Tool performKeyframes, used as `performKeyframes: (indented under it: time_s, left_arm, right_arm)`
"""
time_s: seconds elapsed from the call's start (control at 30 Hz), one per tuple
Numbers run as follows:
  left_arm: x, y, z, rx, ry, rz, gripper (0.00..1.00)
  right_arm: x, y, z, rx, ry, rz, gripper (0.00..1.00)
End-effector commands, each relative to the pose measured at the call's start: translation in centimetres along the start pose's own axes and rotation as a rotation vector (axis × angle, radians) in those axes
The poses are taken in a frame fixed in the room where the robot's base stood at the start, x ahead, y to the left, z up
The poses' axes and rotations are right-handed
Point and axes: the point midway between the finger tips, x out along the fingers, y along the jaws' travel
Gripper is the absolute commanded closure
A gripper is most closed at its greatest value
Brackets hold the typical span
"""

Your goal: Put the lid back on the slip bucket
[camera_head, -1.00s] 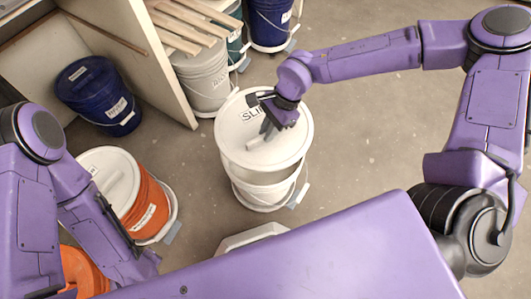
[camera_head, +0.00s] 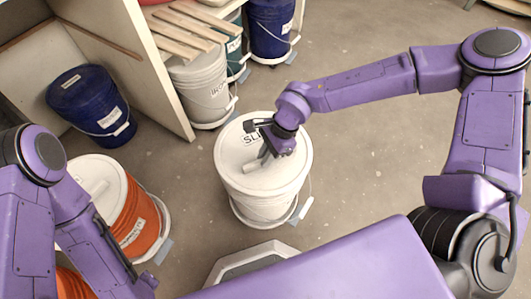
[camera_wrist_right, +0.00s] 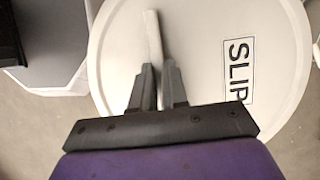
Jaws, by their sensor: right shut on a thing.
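The slip bucket (camera_head: 268,208) is white and stands upright on the floor in the middle of the head view. Its white round lid (camera_head: 232,165), marked SLIP, covers the bucket's mouth and looks level. No clear gap shows between lid and rim, but I cannot tell whether it is pressed fully down. My right gripper (camera_head: 268,152) is above the lid, shut on its bar handle. In the right wrist view the fingers (camera_wrist_right: 158,92) close around the handle (camera_wrist_right: 153,38), beside the SLIP label. My left arm shows at the left; its gripper is not in view.
An orange bucket (camera_head: 140,222) with a white lid stands to the left. A dark blue bucket (camera_head: 92,105) is inside the shelving, whose panel (camera_head: 150,75) stands behind. A grey-white bucket (camera_head: 203,88) and other buckets stand at the back. Floor to the right is clear.

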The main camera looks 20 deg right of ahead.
Motion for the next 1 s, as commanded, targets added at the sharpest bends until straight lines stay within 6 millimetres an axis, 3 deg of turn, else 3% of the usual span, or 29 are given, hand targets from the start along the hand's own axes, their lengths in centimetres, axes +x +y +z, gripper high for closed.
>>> performKeyframes:
  time_s: [1.0]
  left_arm:
    - [-0.83,-0.07,-0.35,0.0,0.0,0.0,1.0]
  right_arm:
    - [0.13,-0.11,0.18,-0.002,0.0,-0.002,1.0]
